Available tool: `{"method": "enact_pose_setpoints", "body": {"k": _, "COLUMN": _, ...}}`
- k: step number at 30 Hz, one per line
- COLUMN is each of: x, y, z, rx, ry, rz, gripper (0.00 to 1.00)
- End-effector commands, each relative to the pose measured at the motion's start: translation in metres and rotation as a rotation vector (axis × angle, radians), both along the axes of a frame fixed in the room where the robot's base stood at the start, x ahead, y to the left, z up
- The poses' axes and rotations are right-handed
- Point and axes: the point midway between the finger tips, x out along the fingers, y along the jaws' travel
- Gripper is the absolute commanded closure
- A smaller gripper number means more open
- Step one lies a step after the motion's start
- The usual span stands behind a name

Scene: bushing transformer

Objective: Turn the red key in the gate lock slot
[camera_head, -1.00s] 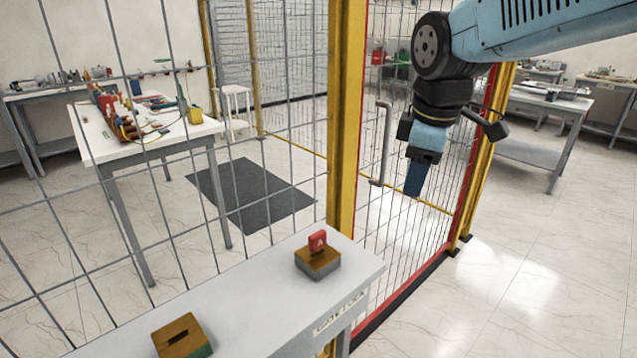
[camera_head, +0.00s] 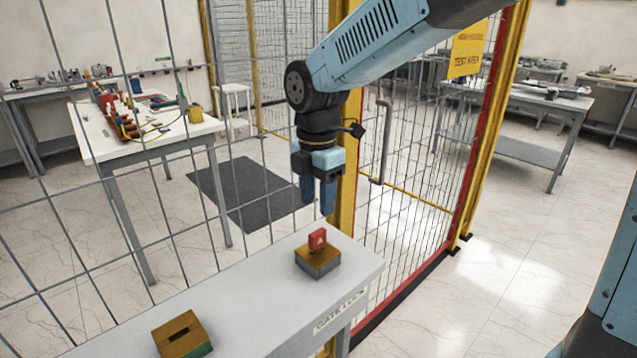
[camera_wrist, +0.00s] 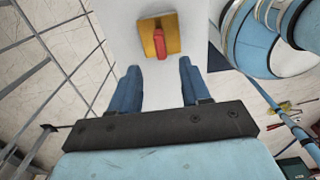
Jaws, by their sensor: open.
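The red key (camera_head: 317,239) stands upright in the gate lock slot, a brass-topped block (camera_head: 318,260) near the right end of the grey shelf. My gripper (camera_head: 318,208) is open and empty, pointing down above the key and apart from it. In the wrist view the key (camera_wrist: 160,45) sits on the brass plate (camera_wrist: 174,27), beyond the fingertips and roughly centred between my two blue fingers (camera_wrist: 158,72).
The grey shelf (camera_head: 255,299) carries a label on its front edge. A second brass block (camera_head: 181,335) with an empty slot stands at its left. A wire mesh fence with a yellow post (camera_head: 348,190) runs close behind. The gate handle (camera_head: 383,140) is to the right.

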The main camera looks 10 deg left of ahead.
Motion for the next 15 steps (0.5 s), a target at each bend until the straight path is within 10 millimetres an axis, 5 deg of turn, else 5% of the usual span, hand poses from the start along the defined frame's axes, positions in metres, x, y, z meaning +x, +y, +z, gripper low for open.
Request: {"method": "enact_pose_setpoints", "body": {"k": 15, "x": 0.000, "y": -0.001, "z": -0.082, "rx": -0.002, "ry": 0.001, "rz": -0.002, "gripper": 0.53}}
